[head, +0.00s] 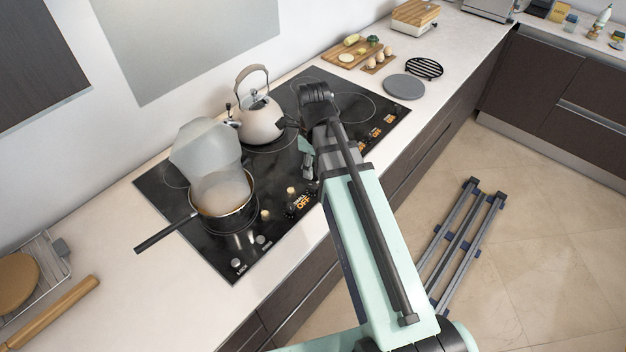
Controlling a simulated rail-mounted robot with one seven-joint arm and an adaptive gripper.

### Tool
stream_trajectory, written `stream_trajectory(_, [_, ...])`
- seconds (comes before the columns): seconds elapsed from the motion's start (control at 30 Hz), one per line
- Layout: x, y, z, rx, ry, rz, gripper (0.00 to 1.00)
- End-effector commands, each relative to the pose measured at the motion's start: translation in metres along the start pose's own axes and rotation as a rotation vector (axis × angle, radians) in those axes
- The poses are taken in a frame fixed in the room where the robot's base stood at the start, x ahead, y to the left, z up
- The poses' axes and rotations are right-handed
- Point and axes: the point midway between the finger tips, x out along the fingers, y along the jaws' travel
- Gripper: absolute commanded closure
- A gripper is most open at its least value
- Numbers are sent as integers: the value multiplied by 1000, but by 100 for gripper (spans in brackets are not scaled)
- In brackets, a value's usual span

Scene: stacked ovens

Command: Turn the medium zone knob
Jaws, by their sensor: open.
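A black glass cooktop (160,183) is set in the pale counter. Orange-lit OFF displays show along its front edge: one (301,203) left of my arm, others (376,133) to the right of it. Small pale round controls (291,190) sit near the left display. I cannot tell from their labels which one is the medium zone knob, and my arm hides part of the control strip. My gripper (308,172) is open and points down over the cooktop's middle front, behind the left display. Its fingertips are small and partly hidden, so contact is unclear.
A pan (238,209) with a translucent hood-like shape (205,150) above it stands on the left, its handle toward the counter. A cream kettle (261,122) stands close behind my gripper. Boards with food (352,50) and a grey disc (404,87) lie beyond the cooktop.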

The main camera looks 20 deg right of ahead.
Motion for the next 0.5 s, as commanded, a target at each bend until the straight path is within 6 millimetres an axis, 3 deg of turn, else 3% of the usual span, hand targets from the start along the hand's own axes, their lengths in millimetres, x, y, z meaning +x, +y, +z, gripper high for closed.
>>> stream_trajectory(0.5, [62,0,0,0,1,1,45])
